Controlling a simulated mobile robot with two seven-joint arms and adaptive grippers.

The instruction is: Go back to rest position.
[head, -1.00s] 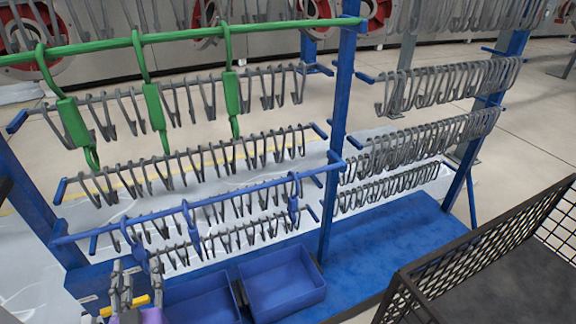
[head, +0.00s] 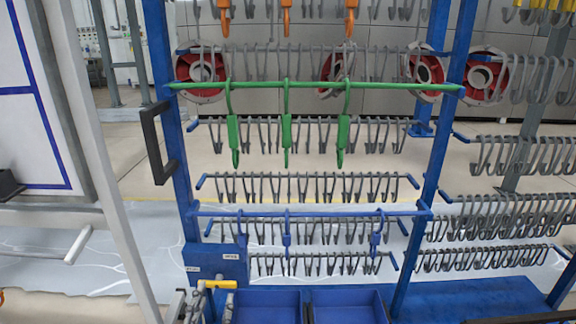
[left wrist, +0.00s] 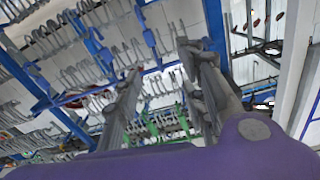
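My left gripper (head: 190,306) shows at the bottom of the head view, low in front of the rack's left post. In the left wrist view its two fingers (left wrist: 162,62) stand apart with nothing between them, so it is open and empty. My right gripper is not in view in either picture.
A blue rack post (head: 172,130) and a yellow handle (head: 220,284) are close to my left gripper. Green hooks (head: 286,133) hang from a green bar, and blue hooks (head: 287,228) hang below. Two blue bins (head: 265,306) stand under them. A pale post (head: 118,200) stands left.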

